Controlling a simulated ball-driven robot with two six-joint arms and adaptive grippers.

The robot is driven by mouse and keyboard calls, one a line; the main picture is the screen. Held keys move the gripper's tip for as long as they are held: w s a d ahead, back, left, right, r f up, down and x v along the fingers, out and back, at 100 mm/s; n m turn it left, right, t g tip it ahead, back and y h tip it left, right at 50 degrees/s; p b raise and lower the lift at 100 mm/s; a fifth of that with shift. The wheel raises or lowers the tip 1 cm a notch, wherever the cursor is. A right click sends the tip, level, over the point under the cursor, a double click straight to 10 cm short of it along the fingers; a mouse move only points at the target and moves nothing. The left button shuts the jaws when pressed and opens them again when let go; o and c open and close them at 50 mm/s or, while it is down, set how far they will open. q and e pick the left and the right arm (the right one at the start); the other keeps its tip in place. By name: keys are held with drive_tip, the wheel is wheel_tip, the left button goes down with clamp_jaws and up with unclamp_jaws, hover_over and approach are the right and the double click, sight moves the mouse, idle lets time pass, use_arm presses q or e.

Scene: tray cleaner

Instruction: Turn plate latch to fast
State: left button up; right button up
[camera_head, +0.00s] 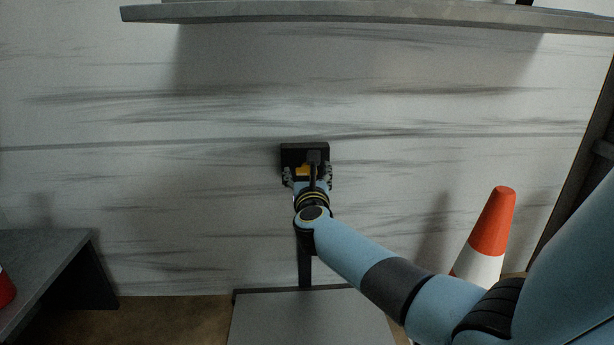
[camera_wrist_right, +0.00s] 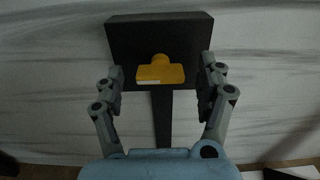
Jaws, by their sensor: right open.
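The plate latch (camera_wrist_right: 160,70) is a yellow T-shaped piece on the front of a dark box (camera_wrist_right: 125,37), which stands on a dark post against the wall. In the head view the box (camera_head: 292,150) is at the middle, with only a bit of the yellow latch (camera_head: 303,171) showing behind my gripper. My right gripper (camera_head: 308,172) is in front of the box. In the right wrist view its fingers (camera_wrist_right: 160,80) are spread wide, one on each side of the latch, apart from it and empty. My left gripper is not in view.
A grey platform (camera_head: 308,318) lies below the post (camera_head: 305,262). An orange and white cone (camera_head: 492,225) stands at the right, near my right arm. A grey table (camera_head: 45,255) is at the left. A shelf (camera_head: 370,15) runs along the wall above.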

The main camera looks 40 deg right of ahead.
drive_tip(key=c, duration=1.2)
drive_tip(key=shift+o, duration=0.2)
